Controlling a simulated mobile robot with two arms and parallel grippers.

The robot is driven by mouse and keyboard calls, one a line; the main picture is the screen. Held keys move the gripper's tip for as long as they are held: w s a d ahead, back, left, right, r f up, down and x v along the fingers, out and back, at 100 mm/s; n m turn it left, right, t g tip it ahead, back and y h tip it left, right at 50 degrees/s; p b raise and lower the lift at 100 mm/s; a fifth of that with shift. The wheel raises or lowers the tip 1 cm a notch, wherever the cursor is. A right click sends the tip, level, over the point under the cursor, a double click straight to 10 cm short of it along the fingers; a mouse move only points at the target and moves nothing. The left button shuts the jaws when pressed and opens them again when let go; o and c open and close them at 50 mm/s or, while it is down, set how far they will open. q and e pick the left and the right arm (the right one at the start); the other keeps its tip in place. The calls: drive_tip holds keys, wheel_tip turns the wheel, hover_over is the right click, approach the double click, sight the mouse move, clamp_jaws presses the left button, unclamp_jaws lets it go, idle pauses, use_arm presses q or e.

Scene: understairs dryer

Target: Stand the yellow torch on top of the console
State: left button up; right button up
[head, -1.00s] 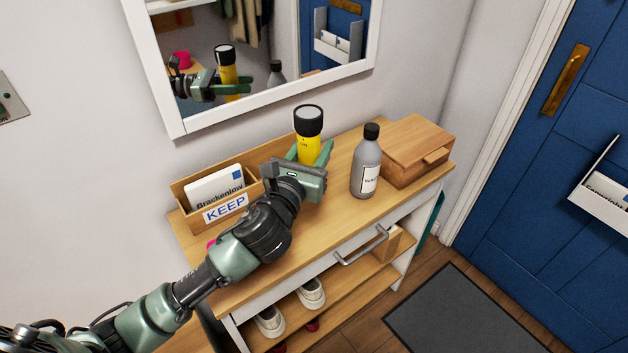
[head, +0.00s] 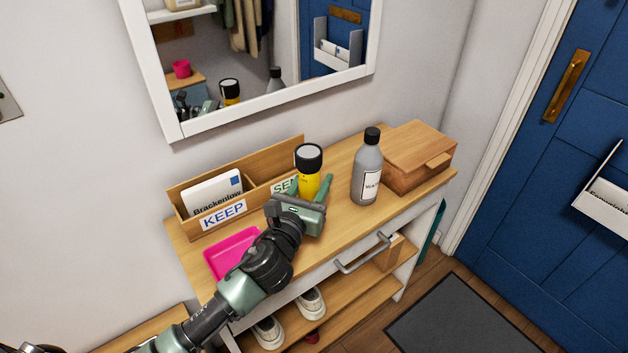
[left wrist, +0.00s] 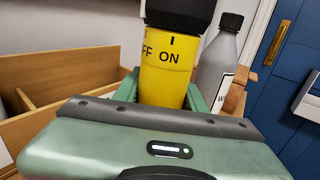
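The yellow torch (head: 309,175) with its black head up is upright over the middle of the console (head: 345,210), in front of the letter rack. My left gripper (head: 312,195) is around its lower body. In the left wrist view, the torch (left wrist: 165,78) stands between the two green fingers (left wrist: 164,98), which appear to press on its sides. The torch's base is hidden behind my gripper, so I cannot tell whether it touches the console top. My right gripper is not in view.
A grey bottle (head: 367,170) stands close right of the torch, with a wooden box (head: 415,160) beyond it. The wooden letter rack (head: 265,160) is behind, and a pink tray (head: 232,252) is at the left. A mirror (head: 270,103) hangs above the console.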

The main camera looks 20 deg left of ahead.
use_arm(q)
drive_tip(key=o, duration=0.3)
drive_tip(key=s+b, duration=0.1)
drive_tip(key=s, duration=1.1)
drive_tip(key=shift+a+r, duration=0.15)
drive_tip(key=shift+a, duration=0.3)
